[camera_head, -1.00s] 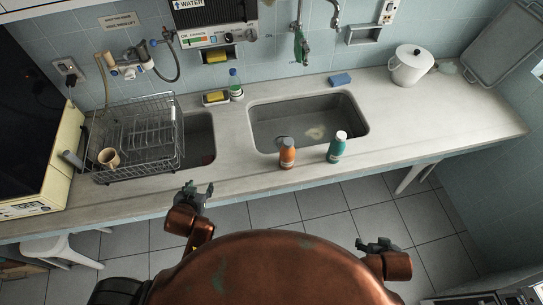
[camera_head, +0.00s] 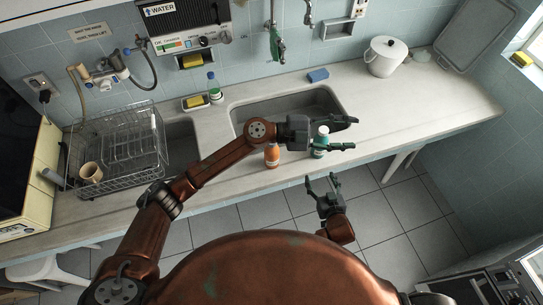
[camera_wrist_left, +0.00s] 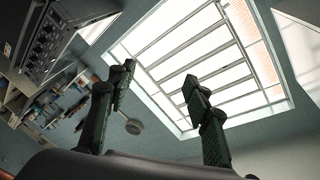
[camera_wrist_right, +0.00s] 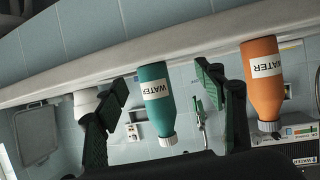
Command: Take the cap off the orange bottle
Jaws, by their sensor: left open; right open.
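The orange bottle (camera_head: 272,158) stands at the front edge of the counter by the sink, its top hidden behind my left arm in the head view. My right gripper (camera_head: 321,182) is open and empty in front of the counter, below the teal bottle in the picture.
A teal bottle (camera_head: 319,151) with a white cap stands just right of the orange one. Behind are the sink (camera_head: 240,112), a blue sponge (camera_head: 317,75) and a white pot (camera_head: 386,58). A wire dish rack (camera_head: 112,150) stands left.

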